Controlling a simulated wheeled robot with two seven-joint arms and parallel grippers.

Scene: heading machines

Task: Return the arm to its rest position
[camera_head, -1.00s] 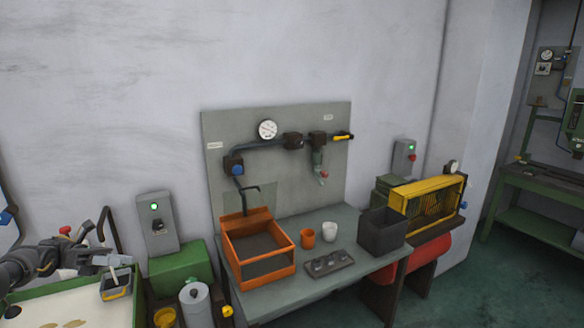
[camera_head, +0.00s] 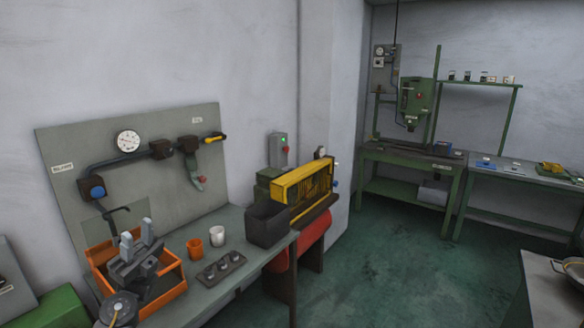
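My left gripper (camera_head: 137,240) shows at the lower left, in front of the orange-framed bin (camera_head: 175,292) on the grey-green bench. Its two grey fingers point up and stand apart, with nothing visible between them. It overlaps the bin in the picture; I cannot tell how far above or in front of it the gripper is. The gripper and wrist hide part of the bin. My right gripper is not in view.
An orange cup (camera_head: 194,248), a white cup (camera_head: 217,236), a dark holder (camera_head: 221,266) and a dark box (camera_head: 267,224) stand on the bench. A gauge panel (camera_head: 150,190) rises behind. Green floor (camera_head: 400,260) is open at right.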

